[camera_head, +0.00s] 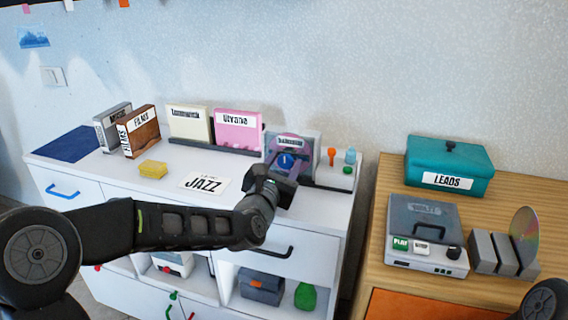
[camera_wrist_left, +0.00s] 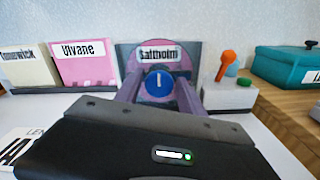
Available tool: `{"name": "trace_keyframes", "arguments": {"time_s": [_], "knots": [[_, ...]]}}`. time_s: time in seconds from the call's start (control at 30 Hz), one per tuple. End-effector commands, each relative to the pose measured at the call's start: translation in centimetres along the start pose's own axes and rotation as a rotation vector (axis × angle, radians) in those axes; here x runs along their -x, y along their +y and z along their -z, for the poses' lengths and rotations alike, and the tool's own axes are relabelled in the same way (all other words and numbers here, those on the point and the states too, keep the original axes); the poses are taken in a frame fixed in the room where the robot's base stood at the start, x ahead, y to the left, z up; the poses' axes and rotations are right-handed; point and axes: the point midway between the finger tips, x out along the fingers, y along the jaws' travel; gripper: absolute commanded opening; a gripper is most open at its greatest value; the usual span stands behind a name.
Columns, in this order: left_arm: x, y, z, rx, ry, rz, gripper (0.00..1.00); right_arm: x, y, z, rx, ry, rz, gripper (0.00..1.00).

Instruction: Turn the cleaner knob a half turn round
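The blue round knob (camera_head: 286,161) with a white line sits on the front of the unit with the round purple disc and the "Saltholm" label (camera_wrist_left: 159,53). In the left wrist view the knob (camera_wrist_left: 154,83) shows its line upright. My left gripper (camera_head: 283,170) is at the knob, its purple-grey fingers on either side of it. I cannot tell whether the fingers press on the knob or stand just clear. My right gripper is out of view; only a dark part of my right arm shows at the lower right.
A base with an orange lever (camera_head: 332,155) and a green button (camera_wrist_left: 244,82) stands right beside the unit. The pink "Ulvane" case (camera_head: 238,127) stands to its left.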

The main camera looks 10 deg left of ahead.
Motion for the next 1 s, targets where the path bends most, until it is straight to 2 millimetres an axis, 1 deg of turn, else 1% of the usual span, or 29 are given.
{"name": "trace_keyframes", "arguments": {"time_s": [0.03,0.07,0.53,0.77,1.0], "knots": [[0.01,0.00,0.00,0.000,0.000,0.000,0.42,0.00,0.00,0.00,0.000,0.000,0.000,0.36],[0.01,0.00,0.00,0.000,0.000,0.000,0.39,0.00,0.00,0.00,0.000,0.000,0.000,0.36],[0.02,-0.01,0.00,0.000,0.000,0.000,0.01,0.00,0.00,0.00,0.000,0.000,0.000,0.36],[0.02,-0.03,0.03,-0.006,0.000,0.000,0.00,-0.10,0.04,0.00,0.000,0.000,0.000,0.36],[0.02,-0.15,0.18,-0.057,-0.001,0.001,0.00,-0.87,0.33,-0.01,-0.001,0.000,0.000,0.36]]}}
